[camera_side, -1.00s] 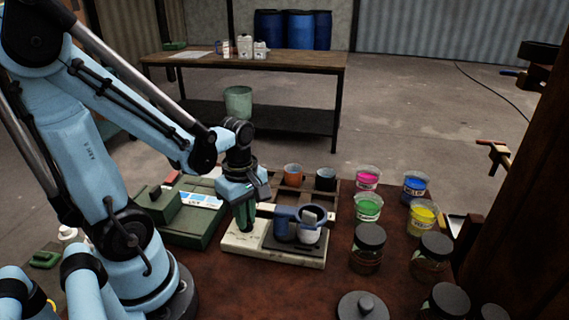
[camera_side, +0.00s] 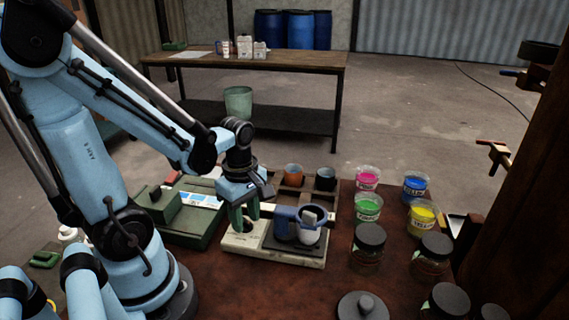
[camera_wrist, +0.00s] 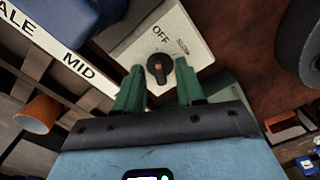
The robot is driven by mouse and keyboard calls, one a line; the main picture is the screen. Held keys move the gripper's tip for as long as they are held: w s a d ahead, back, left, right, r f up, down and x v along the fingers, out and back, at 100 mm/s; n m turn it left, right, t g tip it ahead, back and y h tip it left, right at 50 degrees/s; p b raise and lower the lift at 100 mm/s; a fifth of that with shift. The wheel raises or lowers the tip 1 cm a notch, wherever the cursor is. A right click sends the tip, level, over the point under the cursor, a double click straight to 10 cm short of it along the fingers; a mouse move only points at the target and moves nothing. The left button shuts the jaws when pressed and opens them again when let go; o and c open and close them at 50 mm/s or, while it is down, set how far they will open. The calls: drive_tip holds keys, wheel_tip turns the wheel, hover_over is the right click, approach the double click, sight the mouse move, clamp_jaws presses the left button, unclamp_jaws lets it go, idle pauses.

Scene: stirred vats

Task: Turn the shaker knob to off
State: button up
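The shaker is a cream box (camera_side: 240,246) with a dark platform carrying a cup (camera_side: 309,233) and a blue-grey holder (camera_side: 285,222). In the wrist view, its black knob (camera_wrist: 158,68) sits on the cream panel (camera_wrist: 198,52), with the word OFF printed beyond it and a smaller, hard-to-read mark to the right. I cannot tell which mark the knob points to. My gripper (camera_side: 244,217) is over the left end of the shaker. In the wrist view, the green fingers of my gripper (camera_wrist: 159,82) are apart, with the knob showing between and just beyond them.
A green device (camera_side: 190,232) stands left of the shaker. A wooden rack with an orange cup (camera_side: 294,175) and a dark cup (camera_side: 325,179) is behind it. Paint pots (camera_side: 368,207) and dark-lidded jars (camera_side: 369,243) stand to the right. Bare table lies in front.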

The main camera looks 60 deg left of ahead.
sight(245, 220)
drive_tip(key=shift+r, duration=0.15)
wheel_tip(245, 220, up, 12)
idle(0.9)
idle(0.3)
drive_tip(key=shift+f, duration=5.95)
drive_tip(key=shift+r, duration=0.1)
drive_tip(key=shift+f, duration=0.3)
drive_tip(key=m, duration=0.4)
drive_tip(key=shift+m, duration=0.4)
drive_tip(key=m, duration=0.5)
